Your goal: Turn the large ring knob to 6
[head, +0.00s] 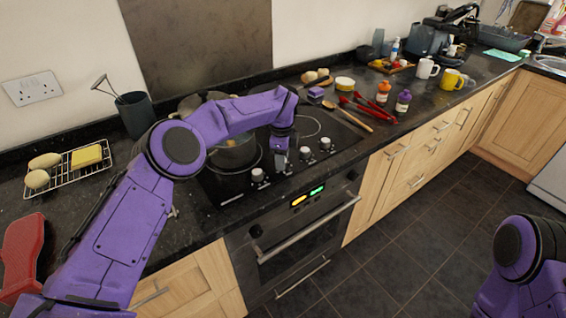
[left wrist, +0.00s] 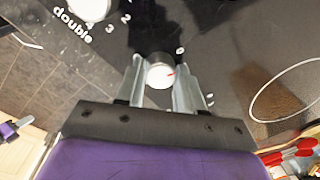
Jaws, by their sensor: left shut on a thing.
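A row of white hob knobs runs along the front right of the black hob (head: 345,136). My left gripper (head: 281,152) reaches down from above onto the second knob from the left. In the left wrist view its two fingers (left wrist: 160,82) are shut on this white knob (left wrist: 160,75), one on each side. The lettering naming this knob is not readable. A neighbouring knob (left wrist: 88,8) is marked "double" with numbers around it.
A pot (head: 236,155) stands on the hob behind my left forearm. The other knobs (head: 305,153) are close to the gripper. The oven (head: 300,235) with its lit display is below. Red tongs (head: 352,107) and a wooden spoon lie right of the hob.

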